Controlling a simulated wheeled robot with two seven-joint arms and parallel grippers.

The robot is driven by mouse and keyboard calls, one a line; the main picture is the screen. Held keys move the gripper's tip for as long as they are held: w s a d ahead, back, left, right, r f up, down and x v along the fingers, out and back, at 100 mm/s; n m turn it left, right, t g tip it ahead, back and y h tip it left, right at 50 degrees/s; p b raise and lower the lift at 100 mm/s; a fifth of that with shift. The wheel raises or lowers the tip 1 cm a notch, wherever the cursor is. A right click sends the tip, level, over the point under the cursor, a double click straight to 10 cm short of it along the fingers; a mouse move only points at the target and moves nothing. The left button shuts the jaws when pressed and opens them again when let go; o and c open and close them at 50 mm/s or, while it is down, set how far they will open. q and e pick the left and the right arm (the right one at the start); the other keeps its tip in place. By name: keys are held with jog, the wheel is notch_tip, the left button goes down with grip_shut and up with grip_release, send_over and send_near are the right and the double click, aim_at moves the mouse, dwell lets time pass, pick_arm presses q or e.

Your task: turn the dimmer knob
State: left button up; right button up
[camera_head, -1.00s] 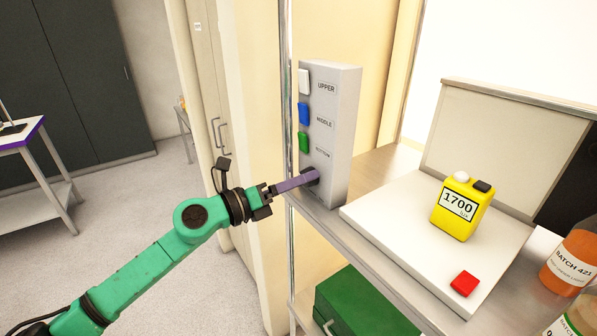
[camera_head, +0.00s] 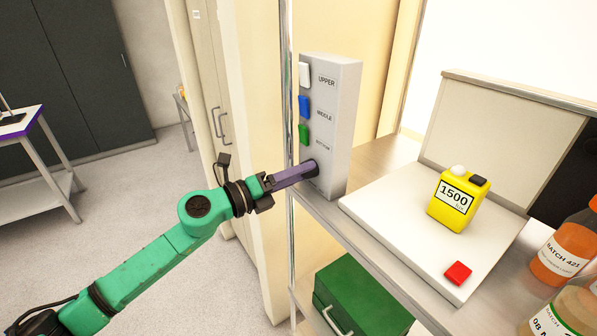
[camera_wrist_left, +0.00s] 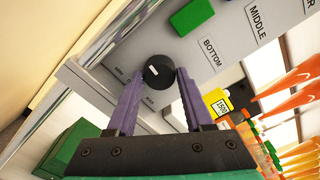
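The dimmer knob (camera_wrist_left: 158,71) is black and round with a white mark, low on the face of a grey control box (camera_head: 336,140). In the head view the knob is mostly hidden by my fingers. My left gripper (camera_head: 309,170) reaches it from the left. In the left wrist view its two purple fingers (camera_wrist_left: 160,76) sit on either side of the knob, closed about it. A yellow meter (camera_head: 455,203) on a white board reads 1500. My right gripper is not in view.
White, blue and green buttons (camera_head: 304,107) sit above the knob. A red button (camera_head: 458,272) is on the white board (camera_head: 400,240). Orange bottles (camera_head: 567,255) stand at the right. A metal post (camera_head: 288,120) stands beside my left gripper. A green box (camera_head: 352,305) is below.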

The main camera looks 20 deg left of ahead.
pick_arm(q)
jog(key=o, duration=0.3)
jog(key=b+v, duration=0.6)
jog(key=v, duration=0.8)
jog(key=shift+s, duration=0.2)
jog(key=shift+a, duration=0.1)
